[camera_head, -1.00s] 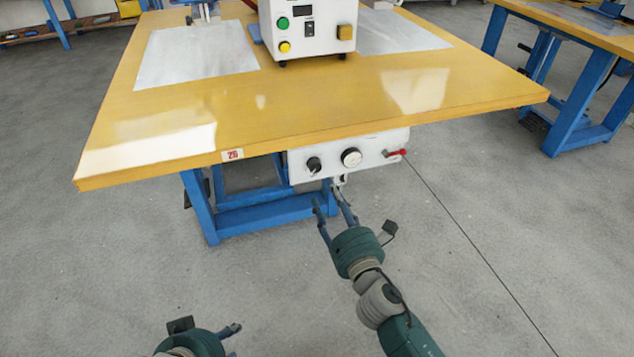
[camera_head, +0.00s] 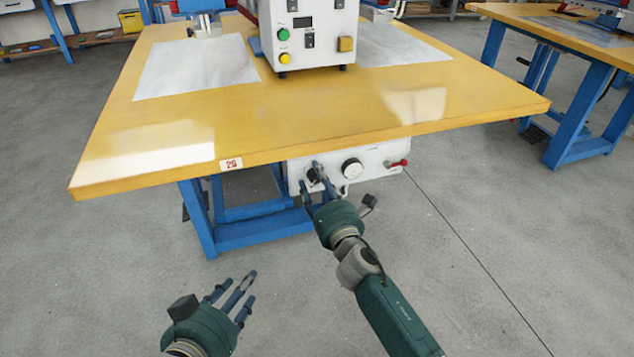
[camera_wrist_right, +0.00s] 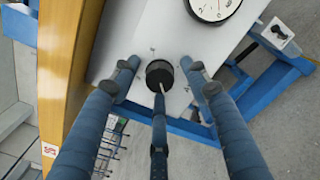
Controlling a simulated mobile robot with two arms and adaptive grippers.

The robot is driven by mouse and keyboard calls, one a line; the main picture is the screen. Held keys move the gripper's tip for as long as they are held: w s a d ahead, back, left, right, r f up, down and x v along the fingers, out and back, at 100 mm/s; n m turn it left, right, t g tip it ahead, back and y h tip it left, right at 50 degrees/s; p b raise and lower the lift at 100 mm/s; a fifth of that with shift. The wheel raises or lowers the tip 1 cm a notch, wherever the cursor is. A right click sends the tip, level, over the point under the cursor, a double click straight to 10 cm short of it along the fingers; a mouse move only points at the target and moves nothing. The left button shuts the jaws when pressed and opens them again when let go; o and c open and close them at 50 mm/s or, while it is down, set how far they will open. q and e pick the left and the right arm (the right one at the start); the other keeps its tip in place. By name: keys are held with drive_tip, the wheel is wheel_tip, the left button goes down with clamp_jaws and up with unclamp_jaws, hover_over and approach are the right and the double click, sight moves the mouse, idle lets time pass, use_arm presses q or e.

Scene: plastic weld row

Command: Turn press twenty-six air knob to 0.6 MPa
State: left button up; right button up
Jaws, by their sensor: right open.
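The black air knob (camera_head: 313,175) sits on the white panel (camera_head: 382,154) under the front edge of the table marked 26 (camera_head: 231,165). A round gauge (camera_head: 352,168) is to its right. My right gripper (camera_head: 311,174) is open at the knob. In the right wrist view the dark knob (camera_wrist_right: 160,75) lies between the spread fingers, with side gaps visible; I cannot tell whether the middle finger touches it. The gauge (camera_wrist_right: 214,8) is partly cut off at the top there. My left gripper (camera_head: 243,290) is low at the left, with its fingers spread and empty.
The yellow tabletop (camera_head: 270,120) overhangs the panel. A red-handled valve (camera_head: 398,163) sits at the panel's right end. Blue table legs (camera_head: 197,215) stand below. The grey floor (camera_head: 480,250) to the right is open.

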drive_tip(key=c, duration=1.2)
drive_tip(key=shift+o, duration=0.2)
